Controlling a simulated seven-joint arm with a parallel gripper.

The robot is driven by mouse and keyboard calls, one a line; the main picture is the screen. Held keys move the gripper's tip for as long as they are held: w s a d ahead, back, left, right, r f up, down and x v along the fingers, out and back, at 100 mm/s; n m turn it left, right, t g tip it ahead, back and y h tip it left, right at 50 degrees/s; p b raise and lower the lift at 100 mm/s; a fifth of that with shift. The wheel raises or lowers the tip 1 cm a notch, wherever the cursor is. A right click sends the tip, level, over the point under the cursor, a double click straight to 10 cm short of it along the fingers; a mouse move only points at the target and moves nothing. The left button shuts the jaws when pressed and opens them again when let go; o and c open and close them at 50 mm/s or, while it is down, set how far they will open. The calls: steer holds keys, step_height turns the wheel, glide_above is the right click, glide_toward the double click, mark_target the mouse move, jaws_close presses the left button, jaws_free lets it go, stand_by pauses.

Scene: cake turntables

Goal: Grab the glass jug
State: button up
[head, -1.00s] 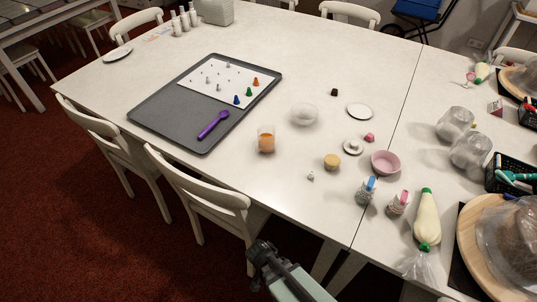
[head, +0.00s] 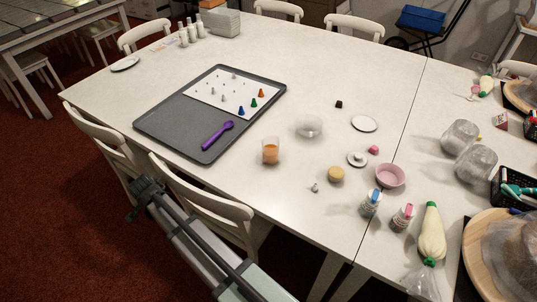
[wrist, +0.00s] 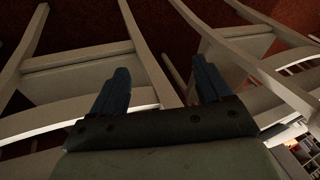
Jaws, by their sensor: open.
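A small clear glass vessel with orange contents (head: 270,152) stands upright on the white table, right of the grey tray; it looks most like the glass jug, though no handle or spout can be made out. My gripper (wrist: 160,85) is open and empty, its two dark fingers apart in the wrist view. In the head view my gripper (head: 143,188) is over the chairs at the table's near left side, well left of the vessel and apart from it. The wrist view shows chairs and red floor, no jug.
A grey tray (head: 168,134) with a purple spoon (head: 217,135) lies left of the vessel. A clear bowl (head: 309,126), yellow item (head: 336,174) and pink bowl (head: 390,176) stand to its right. White chairs (head: 203,193) line the near edge. Table before the vessel is clear.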

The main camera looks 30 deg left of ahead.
steer(key=s+a+r+n+y, duration=0.1)
steer(key=s+a+r+y, duration=0.15)
steer(key=a+r, duration=1.15)
step_height(320, 180, up, 5)
steer(key=w+a+n+y, duration=0.1)
steer(key=a+y, duration=0.1)
steer(key=a, duration=0.1)
step_height(320, 180, up, 6)
steer(key=n+g+h, duration=0.2)
steer(key=n+h, duration=0.6)
steer(key=n, duration=0.4)
glide_above(261, 162)
steer(key=shift+w+f, duration=0.1)
steer(key=shift+f, duration=6.6)
steer(key=shift+c, duration=0.2)
